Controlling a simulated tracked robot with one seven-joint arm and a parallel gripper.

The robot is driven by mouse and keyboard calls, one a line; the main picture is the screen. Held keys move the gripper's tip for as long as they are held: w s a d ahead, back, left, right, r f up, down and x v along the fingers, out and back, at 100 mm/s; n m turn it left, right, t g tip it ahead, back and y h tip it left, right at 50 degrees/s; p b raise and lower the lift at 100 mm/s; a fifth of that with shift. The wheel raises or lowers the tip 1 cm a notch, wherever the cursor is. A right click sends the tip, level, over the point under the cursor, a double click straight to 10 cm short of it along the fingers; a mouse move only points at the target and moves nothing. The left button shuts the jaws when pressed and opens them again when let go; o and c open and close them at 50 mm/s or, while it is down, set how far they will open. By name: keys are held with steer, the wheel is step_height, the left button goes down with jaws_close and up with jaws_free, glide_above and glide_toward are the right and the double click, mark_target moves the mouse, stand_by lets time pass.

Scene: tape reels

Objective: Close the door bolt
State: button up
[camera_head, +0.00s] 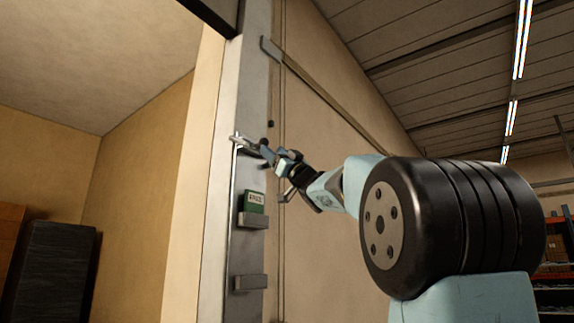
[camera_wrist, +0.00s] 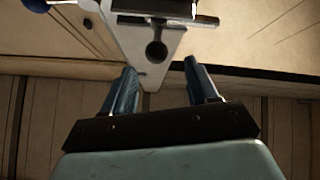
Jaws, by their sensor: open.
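The door bolt (camera_head: 233,205) shows in the head view as a thin, pale vertical rod along the grey metal post. Its bent top end (camera_head: 238,140) sits at the height of my gripper (camera_head: 262,150). My gripper reaches in from the right, with its fingers close to that top end; I cannot tell whether they touch it. In the wrist view my gripper (camera_wrist: 160,68) is open, its two blue fingers apart with nothing clearly held between them. Beyond the fingertips is a pale metal piece with a dark round knob or hole (camera_wrist: 157,51) and a crosswise bar (camera_wrist: 205,20).
The grey post (camera_head: 222,200) carries a green sign (camera_head: 254,202), a middle bracket (camera_head: 252,220) and a lower bracket (camera_head: 250,282). A wide beige panel (camera_head: 330,130) lies to the right. A dark stack (camera_head: 60,265) stands in the room at left. Shelving (camera_head: 553,275) is far right.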

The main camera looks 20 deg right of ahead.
steer(key=v, duration=0.6)
steer(key=shift+s+f, duration=0.25)
steer(key=shift+d, duration=0.1)
step_height(320, 180, down, 14)
steer(key=s+d+m+g+h, duration=0.1)
steer(key=d+m+g+h, duration=0.1)
steer(key=m+h, duration=1.1)
steer(key=s+a+f+g, duration=0.1)
steer(key=s+f+g, duration=0.2)
steer(key=f, duration=0.6)
steer(key=s+a+f+n+g+h, duration=0.1)
steer(key=s+a+f+g, duration=0.1)
steer(key=s+f, duration=0.3)
steer(key=s+a+f+n+g, duration=0.1)
steer(key=s+f+g, duration=0.3)
steer(key=f, duration=0.9)
steer(key=shift+s+a+f+g+h, duration=0.15)
steer(key=shift+a+f+g+h, duration=0.15)
steer(key=shift+a+g, duration=0.4)
steer(key=s+a+f+g, duration=0.1)
steer(key=s+f, duration=0.3)
steer(key=s+a+f+n+g+y, duration=0.1)
steer(key=s+a+f+g, duration=0.1)
steer(key=s+f, duration=0.2)
steer(key=s+a+f+n+g, duration=0.1)
steer(key=s+a+f+g, duration=0.1)
steer(key=s+f, duration=0.2)
steer(key=shift+s+f+y, duration=0.3)
steer(key=shift+s+f, duration=0.05)
steer(key=shift+f, duration=0.45)
